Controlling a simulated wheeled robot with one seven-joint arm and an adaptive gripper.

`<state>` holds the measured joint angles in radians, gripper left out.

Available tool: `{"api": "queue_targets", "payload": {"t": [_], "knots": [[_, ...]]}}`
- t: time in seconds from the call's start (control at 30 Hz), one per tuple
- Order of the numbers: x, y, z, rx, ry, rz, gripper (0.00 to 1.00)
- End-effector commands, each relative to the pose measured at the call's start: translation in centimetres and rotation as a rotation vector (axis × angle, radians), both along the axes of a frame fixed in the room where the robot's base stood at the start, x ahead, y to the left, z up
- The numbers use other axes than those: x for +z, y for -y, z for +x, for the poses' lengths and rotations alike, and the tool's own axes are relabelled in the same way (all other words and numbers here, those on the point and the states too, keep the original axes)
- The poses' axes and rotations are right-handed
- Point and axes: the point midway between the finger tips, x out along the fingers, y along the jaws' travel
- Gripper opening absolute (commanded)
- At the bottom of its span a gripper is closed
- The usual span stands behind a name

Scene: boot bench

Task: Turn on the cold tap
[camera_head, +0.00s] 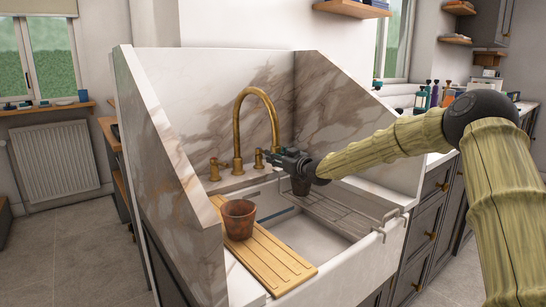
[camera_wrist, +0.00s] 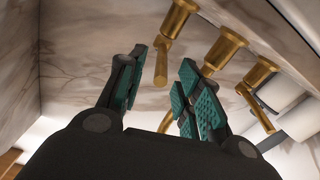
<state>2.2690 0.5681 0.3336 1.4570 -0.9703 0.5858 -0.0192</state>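The brass tap set stands at the back of the sink: a tall curved spout (camera_head: 238,130), a left handle (camera_head: 214,170) and a right handle (camera_head: 258,160). No hot or cold mark is readable. My gripper (camera_head: 272,156) is at the right handle, reaching in from the right. In the wrist view, my gripper (camera_wrist: 163,64) is open, its teal-padded fingers apart. The lever of the leftmost brass fitting (camera_wrist: 163,62) shows between the fingers; contact cannot be told. Another brass fitting (camera_wrist: 224,46) is partly behind the right finger, and a third with a lever (camera_wrist: 258,75) is further right.
A terracotta pot (camera_head: 238,220) stands on a slatted wooden board (camera_head: 268,268) across the sink's left side. Tall marble panels (camera_head: 170,130) enclose the sink's back and sides.

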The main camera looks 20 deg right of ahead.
Motion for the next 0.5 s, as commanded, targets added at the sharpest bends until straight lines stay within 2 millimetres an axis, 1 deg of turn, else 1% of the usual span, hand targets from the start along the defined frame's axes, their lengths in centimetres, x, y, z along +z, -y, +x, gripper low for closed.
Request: {"api": "queue_targets", "payload": {"t": [0.03, 0.2, 0.5], "knots": [[0.0, -0.2, 0.5, 0.000, 0.003, -0.001, 0.35], [0.0, -0.6, 1.5, 0.000, 0.001, 0.000, 0.35], [0.0, -0.7, 1.7, 0.000, 0.001, 0.000, 0.35]]}}
